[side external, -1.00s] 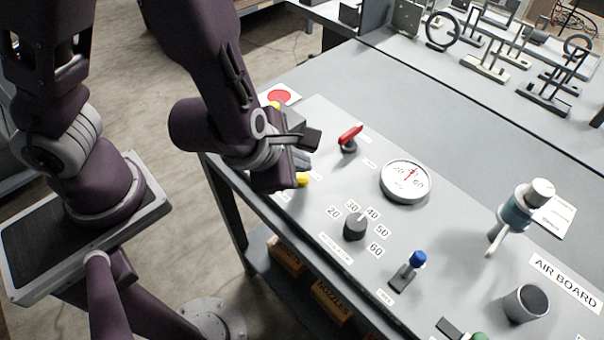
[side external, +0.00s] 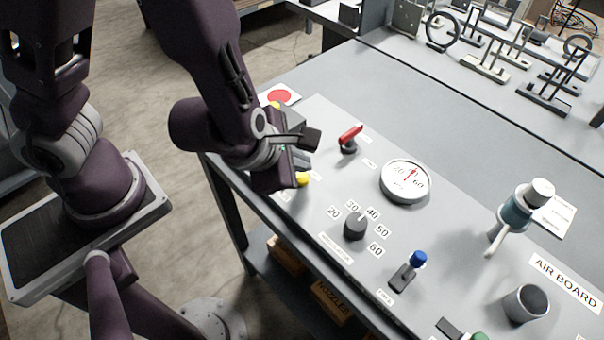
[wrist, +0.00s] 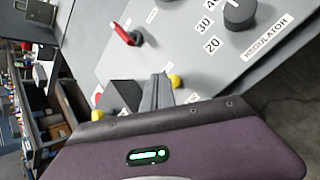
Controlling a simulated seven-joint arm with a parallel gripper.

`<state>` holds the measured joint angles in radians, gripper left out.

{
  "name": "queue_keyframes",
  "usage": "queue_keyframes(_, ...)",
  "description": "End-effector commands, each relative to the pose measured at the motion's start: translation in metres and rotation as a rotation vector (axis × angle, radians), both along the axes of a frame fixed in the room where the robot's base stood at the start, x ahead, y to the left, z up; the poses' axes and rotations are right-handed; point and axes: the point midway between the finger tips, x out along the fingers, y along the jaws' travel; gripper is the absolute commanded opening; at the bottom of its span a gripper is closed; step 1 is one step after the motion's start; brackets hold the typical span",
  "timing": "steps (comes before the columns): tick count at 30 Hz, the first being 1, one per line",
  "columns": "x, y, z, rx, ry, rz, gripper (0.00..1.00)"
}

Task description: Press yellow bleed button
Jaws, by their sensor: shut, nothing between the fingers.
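The yellow button (side external: 302,180) is a small yellow cap on the grey board, low in front of my gripper in the side view. In the wrist view a yellow cap (wrist: 177,81) shows just right of the fingers. My gripper (side external: 303,160) is shut and empty, its fingertips close to the button; in the wrist view the grey fingers (wrist: 157,92) lie together. I cannot tell whether they touch the button. A second yellow piece (side external: 275,105) is partly hidden behind my gripper, near a red disc.
A red-handled lever (side external: 350,138), a round gauge (side external: 405,181), a black regulator knob (side external: 355,227) and a blue-topped toggle (side external: 418,259) stand on the board. A grey dark-sided block (wrist: 122,95) is left of the fingers.

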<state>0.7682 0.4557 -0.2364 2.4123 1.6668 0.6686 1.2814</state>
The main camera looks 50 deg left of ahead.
Motion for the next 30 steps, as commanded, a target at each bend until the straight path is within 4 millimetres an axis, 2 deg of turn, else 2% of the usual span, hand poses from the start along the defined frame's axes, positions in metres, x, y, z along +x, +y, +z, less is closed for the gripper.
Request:
queue_keyframes(23, 0.0000, 0.0000, -0.0002, 0.000, 0.000, 0.000, 0.00)
queue_keyframes(30, -0.0002, -0.0001, -0.0080, 0.001, 0.002, -0.002, 0.00)
